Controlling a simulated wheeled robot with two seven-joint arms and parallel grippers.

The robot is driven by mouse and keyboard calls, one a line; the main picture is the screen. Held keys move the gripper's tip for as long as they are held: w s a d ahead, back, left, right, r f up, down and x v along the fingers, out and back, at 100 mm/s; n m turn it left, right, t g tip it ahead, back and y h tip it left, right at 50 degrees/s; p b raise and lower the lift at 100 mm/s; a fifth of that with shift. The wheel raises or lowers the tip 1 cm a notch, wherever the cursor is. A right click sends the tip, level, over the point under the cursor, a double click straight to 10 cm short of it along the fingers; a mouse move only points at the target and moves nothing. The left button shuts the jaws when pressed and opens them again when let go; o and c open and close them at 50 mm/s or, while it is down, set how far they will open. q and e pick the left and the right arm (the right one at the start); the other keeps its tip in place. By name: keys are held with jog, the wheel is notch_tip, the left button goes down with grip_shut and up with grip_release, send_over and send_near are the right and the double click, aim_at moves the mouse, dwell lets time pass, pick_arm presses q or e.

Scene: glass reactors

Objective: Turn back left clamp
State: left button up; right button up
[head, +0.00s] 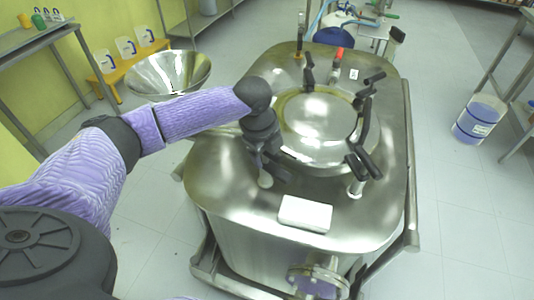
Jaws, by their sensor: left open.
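The reactor's round metal lid (318,125) sits on top of a steel tank, with black-handled clamps around its rim. The back left clamp (309,74) stands at the far left of the rim, its black handle raised. Other black clamps show at the back right (371,84) and front right (360,160). My left gripper (268,168) is open, pointing down at the lid's front left edge. It is nearer to me than the back left clamp and apart from it. It hides part of the front left rim, where a metal clamp post (265,181) shows below it. My right gripper is out of view.
A white block (305,214) lies on the tank top (240,200) near the front. A steel funnel (168,76) stands left of the tank, beyond my arm. Fittings and a red-topped valve (338,62) rise behind the lid. The floor to the right is mostly clear.

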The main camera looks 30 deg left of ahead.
pick_arm(q)
jog(key=shift+w, duration=0.1)
grip_shut()
dwell(1.3)
